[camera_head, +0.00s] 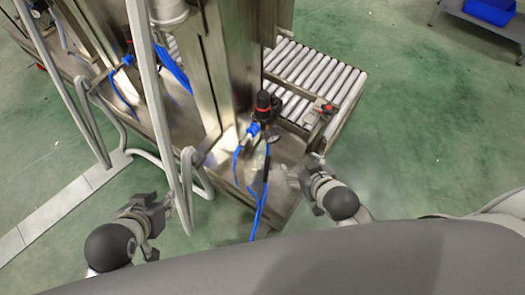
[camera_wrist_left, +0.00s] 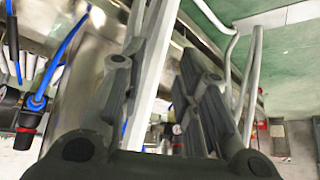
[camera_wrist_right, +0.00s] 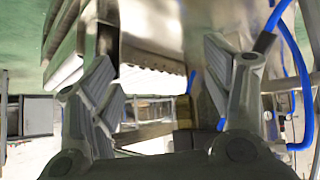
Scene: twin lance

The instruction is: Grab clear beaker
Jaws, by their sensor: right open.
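I cannot make out a clear beaker with certainty. A pale, see-through shape (camera_head: 256,168) stands among the blue tubes on the metal ledge in the head view, and its outline is too blurred to name. My right gripper (camera_head: 299,178) is just to the right of this shape, above the ledge edge. In the right wrist view its fingers (camera_wrist_right: 160,85) are spread with nothing between them. My left gripper (camera_head: 164,208) is at the lower left, beside the grey bent pipes. In the left wrist view its fingers (camera_wrist_left: 160,70) are apart, with a pale post showing behind them.
A steel machine frame (camera_head: 232,70) with a red-and-black regulator (camera_head: 264,106) and blue tubes (camera_head: 258,205) stands ahead. A roller conveyor (camera_head: 318,75) is behind it. Grey bent pipes (camera_head: 188,180) rise near my left gripper. Green floor (camera_head: 430,120) is open on the right.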

